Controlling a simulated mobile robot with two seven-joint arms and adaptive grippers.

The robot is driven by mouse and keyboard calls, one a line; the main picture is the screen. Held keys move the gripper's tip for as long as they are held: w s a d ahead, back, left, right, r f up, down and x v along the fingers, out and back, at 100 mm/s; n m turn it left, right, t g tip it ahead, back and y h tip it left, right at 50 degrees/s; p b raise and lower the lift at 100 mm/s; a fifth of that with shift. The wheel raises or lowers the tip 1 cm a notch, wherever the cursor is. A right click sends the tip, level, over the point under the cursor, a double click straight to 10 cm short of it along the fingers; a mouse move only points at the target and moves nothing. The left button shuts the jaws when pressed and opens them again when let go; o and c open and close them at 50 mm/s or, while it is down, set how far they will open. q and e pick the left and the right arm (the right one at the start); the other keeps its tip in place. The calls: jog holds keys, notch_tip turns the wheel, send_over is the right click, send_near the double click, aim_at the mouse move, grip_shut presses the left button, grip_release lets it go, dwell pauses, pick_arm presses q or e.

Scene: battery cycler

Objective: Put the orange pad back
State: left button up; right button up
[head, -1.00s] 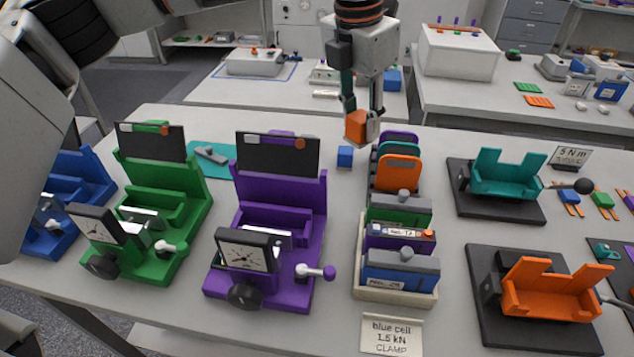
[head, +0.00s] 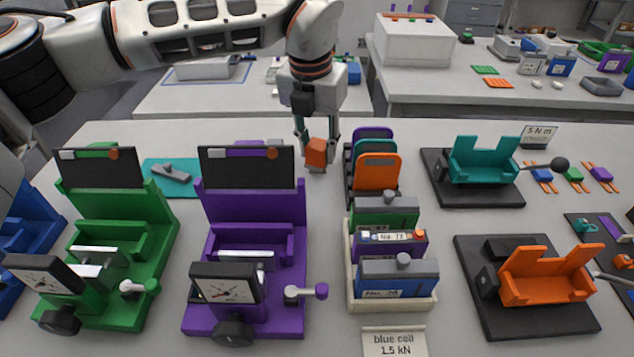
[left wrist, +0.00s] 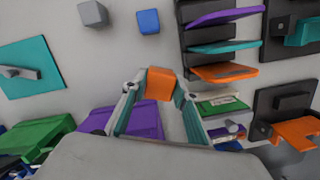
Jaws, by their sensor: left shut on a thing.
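My left gripper (head: 317,158) is shut on a small orange block, the orange pad (head: 316,151). It holds the pad above the back of the table, between the purple press and the upright plates of the rack. In the left wrist view the pad (left wrist: 160,83) sits between the two fingertips (left wrist: 158,90). A blue block (left wrist: 148,21) and a grey block (left wrist: 92,13) lie on the table in that view. The blue block is not visible in the head view. My right gripper is not in view.
The purple press (head: 252,205) and green press (head: 122,225) stand left. The rack (head: 355,297) holds several cells, with teal, purple and orange plates (head: 378,172) behind. Orange (head: 545,285) and teal fixtures (head: 482,165) stand right. A teal mat (head: 158,184) lies behind the presses.

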aim_at(314, 148)
pick_arm(q)
notch_tip(314, 148, down, 10)
jog(key=shift+r, duration=0.15)
dwell(0.3)
jog(key=o, duration=1.1)
jog(key=shift+c, duration=0.2)
jog(key=shift+r, duration=0.25)
jog(key=r, duration=0.3)
jog(key=s+r, duration=0.1)
jog(key=r, duration=0.7)
jog(key=shift+s+a+r, duration=0.25)
jog(key=shift+s+a, duration=0.15)
